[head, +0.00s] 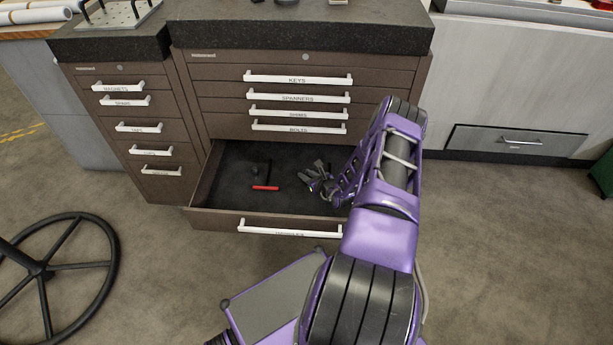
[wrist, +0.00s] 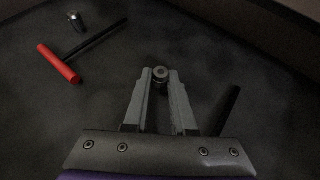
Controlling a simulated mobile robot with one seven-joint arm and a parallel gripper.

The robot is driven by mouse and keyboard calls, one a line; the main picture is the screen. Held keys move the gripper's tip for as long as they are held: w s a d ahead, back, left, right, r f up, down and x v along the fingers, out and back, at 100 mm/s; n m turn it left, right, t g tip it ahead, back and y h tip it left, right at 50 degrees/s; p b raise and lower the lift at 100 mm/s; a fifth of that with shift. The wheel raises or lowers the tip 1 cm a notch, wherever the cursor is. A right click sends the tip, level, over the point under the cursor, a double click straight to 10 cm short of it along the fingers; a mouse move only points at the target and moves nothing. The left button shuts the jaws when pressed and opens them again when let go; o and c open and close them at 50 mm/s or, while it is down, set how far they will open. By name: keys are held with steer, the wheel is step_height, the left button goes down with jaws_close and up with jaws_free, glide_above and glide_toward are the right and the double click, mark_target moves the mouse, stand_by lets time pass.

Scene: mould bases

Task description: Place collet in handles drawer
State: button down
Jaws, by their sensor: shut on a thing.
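The handles drawer (head: 222,214) is the lowest one of the wider brown cabinet and is pulled open; its label is partly blurred. My gripper (head: 312,182) is inside the drawer's outline, pointing down. In the wrist view my gripper (wrist: 161,82) is shut on a small round metal collet (wrist: 160,73), held between the fingertips. The collet is over the dark drawer floor; I cannot tell whether it touches it. In the head view the collet is too small to make out against the fingers.
A red-gripped T-handle (head: 265,187) lies in the drawer; it also shows in the wrist view (wrist: 58,64). A dark rod (wrist: 228,110) lies right of my fingers. The other drawers are closed. A black wheel (head: 43,270) stands at left.

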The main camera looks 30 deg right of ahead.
steer(key=shift+f, duration=0.2)
steer(key=c, duration=0.7)
jaws_free()
steer(key=shift+r, duration=0.15)
steer(key=shift+c, duration=0.2)
steer(key=shift+s+r, duration=0.1)
steer(key=shift+r, duration=0.2)
steer(key=p+v, duration=0.2)
steer(key=v, duration=0.9)
steer(key=shift+s, duration=0.35)
